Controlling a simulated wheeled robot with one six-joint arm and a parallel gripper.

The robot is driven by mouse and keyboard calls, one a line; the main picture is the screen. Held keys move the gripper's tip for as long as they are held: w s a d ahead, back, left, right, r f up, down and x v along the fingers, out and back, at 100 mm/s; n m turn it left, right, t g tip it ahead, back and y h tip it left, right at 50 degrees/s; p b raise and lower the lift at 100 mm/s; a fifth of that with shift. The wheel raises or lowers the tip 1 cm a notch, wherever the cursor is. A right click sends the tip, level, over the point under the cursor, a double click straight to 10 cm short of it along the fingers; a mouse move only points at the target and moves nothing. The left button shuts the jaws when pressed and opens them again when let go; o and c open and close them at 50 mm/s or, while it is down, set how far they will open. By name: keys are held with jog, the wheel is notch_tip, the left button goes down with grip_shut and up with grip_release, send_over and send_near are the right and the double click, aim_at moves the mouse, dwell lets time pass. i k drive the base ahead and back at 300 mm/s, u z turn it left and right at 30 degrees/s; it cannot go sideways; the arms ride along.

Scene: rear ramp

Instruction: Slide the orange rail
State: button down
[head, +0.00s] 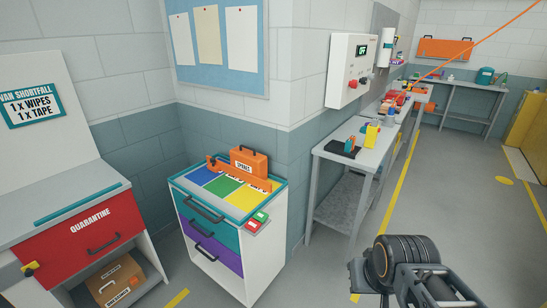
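An orange rail (238,173) lies across the top of a white cabinet (264,254), over yellow, green and blue panels. An orange case (249,162) with a dark handle and a white label stands behind the rail, close against it. Part of my arm (410,262) shows at the bottom right, dark and rounded with grey links. It is well apart from the rail, over the floor. I cannot make out my gripper's fingertips or anything held in them.
The cabinet has teal and purple drawers (215,249) and red and green buttons (257,221) at its corner. A quarantine bench (70,205) stands at left. A grey workbench (350,150) runs along the wall at right. Floor between cabinet and my arm is clear.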

aim_at(215, 165)
jog(key=z, duration=0.5)
jog(key=i, duration=1.9)
jog(key=u, duration=1.45)
jog(key=i, duration=0.9)
jog(key=u, duration=0.95)
